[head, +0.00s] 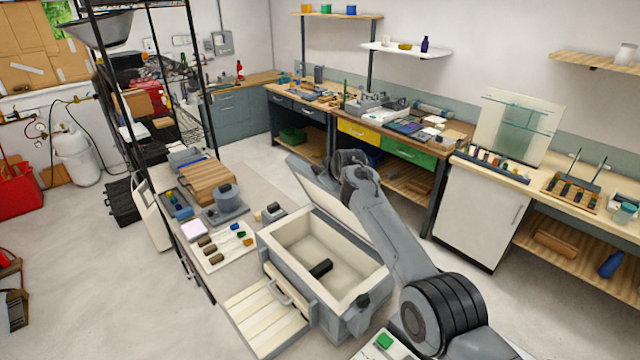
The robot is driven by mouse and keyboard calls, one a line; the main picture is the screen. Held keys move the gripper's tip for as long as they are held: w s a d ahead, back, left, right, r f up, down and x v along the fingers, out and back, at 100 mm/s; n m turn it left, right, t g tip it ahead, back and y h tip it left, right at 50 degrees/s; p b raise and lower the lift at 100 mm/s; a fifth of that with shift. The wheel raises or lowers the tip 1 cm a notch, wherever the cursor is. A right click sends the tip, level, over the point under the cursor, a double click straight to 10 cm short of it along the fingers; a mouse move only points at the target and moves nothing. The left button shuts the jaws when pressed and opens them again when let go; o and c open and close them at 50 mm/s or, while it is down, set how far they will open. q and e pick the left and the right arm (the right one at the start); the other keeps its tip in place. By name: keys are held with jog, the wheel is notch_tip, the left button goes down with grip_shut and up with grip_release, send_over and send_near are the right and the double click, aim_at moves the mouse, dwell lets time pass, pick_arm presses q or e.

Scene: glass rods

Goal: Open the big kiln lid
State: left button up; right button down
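The big kiln (372,285) is a grey box with a cream lining, in the lower middle of the head view. Its lid (318,192) stands raised and tilted at the box's far side, cream inner face showing, so the chamber is open from above. A short dark cylinder (320,268) shows inside the chamber. My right arm comes in from the lower right and passes over the kiln's right side to the lid. Its far end is at or behind the lid, and its gripper fingers are hidden. My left arm and gripper are not in view.
A slatted cream panel (262,312) lies in front of the kiln, beside a curved handle. To the left, a bench holds a white board (215,250) with small coloured pieces, a grey pot (226,200) and a wooden block (208,183). A white cabinet (480,215) stands behind right.

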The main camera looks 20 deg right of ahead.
jog(key=shift+w+d, duration=0.1)
jog(key=shift+d, duration=0.15)
jog(key=c, duration=1.1)
grip_release()
jog(key=shift+r, duration=0.15)
